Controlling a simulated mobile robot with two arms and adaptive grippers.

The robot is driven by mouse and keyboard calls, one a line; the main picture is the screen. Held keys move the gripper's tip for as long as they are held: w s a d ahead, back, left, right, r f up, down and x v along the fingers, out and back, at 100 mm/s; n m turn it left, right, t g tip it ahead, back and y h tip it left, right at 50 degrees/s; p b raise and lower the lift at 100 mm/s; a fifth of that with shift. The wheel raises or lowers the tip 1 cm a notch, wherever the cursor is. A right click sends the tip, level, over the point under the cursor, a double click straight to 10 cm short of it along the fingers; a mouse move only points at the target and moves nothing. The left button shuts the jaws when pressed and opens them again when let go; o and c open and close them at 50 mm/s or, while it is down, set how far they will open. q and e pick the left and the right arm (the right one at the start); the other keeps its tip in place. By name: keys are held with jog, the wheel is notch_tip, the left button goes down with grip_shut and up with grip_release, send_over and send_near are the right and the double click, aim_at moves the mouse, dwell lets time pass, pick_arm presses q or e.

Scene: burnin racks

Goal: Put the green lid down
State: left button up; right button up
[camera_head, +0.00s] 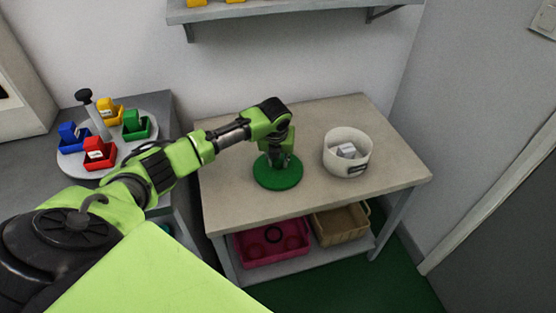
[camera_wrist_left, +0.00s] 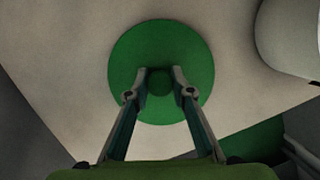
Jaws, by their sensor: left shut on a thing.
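The green lid (camera_head: 278,178) is a round disc at the middle-left of the beige table (camera_head: 325,112). My left gripper (camera_head: 279,162) points down over its centre. In the left wrist view, the fingers of the left gripper (camera_wrist_left: 160,78) are shut on the small round knob in the middle of the green lid (camera_wrist_left: 160,45). The lid looks level and at or very near the tabletop; I cannot tell whether it touches. My right gripper is not in view.
A white round tub (camera_head: 347,153) with light items inside stands right of the lid. A round tray (camera_head: 72,163) with several coloured bins is at left. A pink crate (camera_head: 270,252) and a tan basket (camera_head: 340,226) sit on the lower shelf.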

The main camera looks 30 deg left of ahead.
aim_at(277, 176)
pick_arm(q)
jog(key=o, duration=1.1)
jog(key=shift+f, duration=0.15)
jog(key=shift+s+r, duration=0.1)
jog(key=shift+r, duration=0.45)
jog(key=v, duration=1.1)
jog(key=shift+s+d+r, duration=0.1)
